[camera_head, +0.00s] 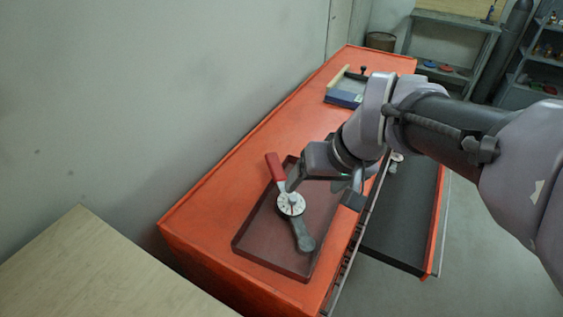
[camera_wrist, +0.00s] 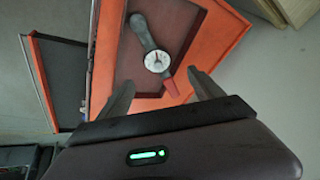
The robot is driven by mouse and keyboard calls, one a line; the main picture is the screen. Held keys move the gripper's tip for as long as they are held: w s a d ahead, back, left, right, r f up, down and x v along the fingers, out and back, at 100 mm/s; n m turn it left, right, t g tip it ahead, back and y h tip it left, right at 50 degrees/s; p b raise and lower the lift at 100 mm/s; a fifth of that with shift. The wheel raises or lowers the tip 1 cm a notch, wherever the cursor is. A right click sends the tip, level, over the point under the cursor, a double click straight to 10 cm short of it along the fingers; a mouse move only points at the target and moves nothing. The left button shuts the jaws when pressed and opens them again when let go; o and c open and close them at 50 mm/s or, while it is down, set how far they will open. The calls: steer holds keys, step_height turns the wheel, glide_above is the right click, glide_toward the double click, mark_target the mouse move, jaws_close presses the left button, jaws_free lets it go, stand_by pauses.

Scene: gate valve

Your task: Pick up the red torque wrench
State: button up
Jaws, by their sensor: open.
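The torque wrench (camera_head: 291,203) has a red handle, a round white dial and a dark grey head. It lies across a dark shallow tray (camera_head: 254,224) on the orange cabinet top (camera_head: 230,172), its red handle at the tray's far left edge. I see no contact.
An open drawer (camera_head: 405,230) juts out from the cabinet's right side. A blue-grey box-like item (camera_head: 346,92) stands farther back on the cabinet top. A wall runs along the left, and a pale wooden surface (camera_head: 85,265) is at the front left.

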steer(key=n+p, duration=0.1)
steer(key=n, duration=0.1)
glide_toward(295, 196)
steer(key=shift+g, duration=0.3)
steer(key=w+f+b, duration=0.1)
steer(key=w+a+f+b, duration=0.1)
steer(key=w+f, duration=0.1)
steer(key=w+a+f+b, duration=0.1)
steer(key=f, duration=0.1)
steer(key=shift+w+a+f+b, duration=0.1)
steer(key=shift+w+b, duration=0.1)
steer(key=shift+b, duration=0.2)
steer(key=b+x, duration=0.1)
steer(key=x, duration=0.2)
steer(key=b+x, duration=0.1)
steer(key=x, duration=0.2)
steer(key=shift+w+a, duration=0.15)
steer(key=shift+a, duration=0.1)
steer(key=shift+r, duration=0.2)
steer(key=shift+c, duration=0.9)
jaws_close()
